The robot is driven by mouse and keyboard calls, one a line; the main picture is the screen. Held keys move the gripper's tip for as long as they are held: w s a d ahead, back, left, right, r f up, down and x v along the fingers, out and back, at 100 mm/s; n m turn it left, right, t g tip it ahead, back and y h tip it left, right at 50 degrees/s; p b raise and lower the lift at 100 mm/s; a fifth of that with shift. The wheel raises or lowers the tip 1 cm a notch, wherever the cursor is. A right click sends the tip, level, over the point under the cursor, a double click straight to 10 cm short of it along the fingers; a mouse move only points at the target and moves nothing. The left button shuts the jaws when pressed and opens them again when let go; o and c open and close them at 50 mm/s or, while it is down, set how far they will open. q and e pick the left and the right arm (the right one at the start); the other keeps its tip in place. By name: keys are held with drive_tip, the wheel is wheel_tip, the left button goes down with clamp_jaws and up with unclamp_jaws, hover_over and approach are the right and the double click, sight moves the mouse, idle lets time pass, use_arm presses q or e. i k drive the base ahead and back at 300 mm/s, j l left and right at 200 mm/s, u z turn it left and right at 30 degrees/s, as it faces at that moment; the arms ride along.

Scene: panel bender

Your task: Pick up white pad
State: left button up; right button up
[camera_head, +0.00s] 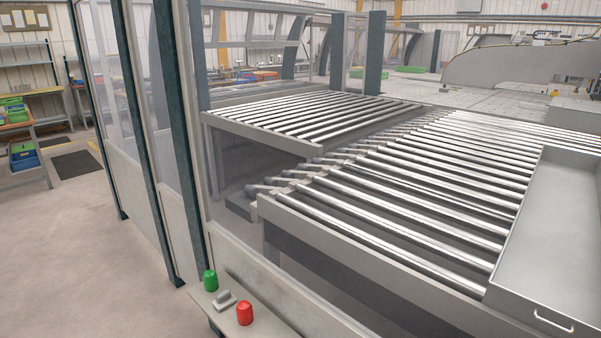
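I cannot make out a white pad in the head view. A shallow grey metal tray (545,262) with raised edges and a wire handle (554,321) lies at the right on the roller conveyor (400,205); the right edge of the picture cuts it off. No pad shows on the visible part of its floor. Neither of my grippers is in view.
A control ledge (229,322) in the foreground carries a green button (210,280), a grey switch (223,299) and a red button (245,313). Clear fence panels with dark posts (181,130) border the conveyor. Open floor (70,250) lies at the left.

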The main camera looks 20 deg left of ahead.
sight(224, 299)
drive_tip(key=i+j, duration=0.15)
drive_tip(key=j, duration=0.25)
drive_tip(key=i+j, duration=0.1)
drive_tip(key=j, duration=0.25)
drive_tip(key=i+j+z, duration=0.1)
drive_tip(key=j, duration=0.3)
drive_tip(key=i+j, duration=0.15)
drive_tip(key=j, duration=0.2)
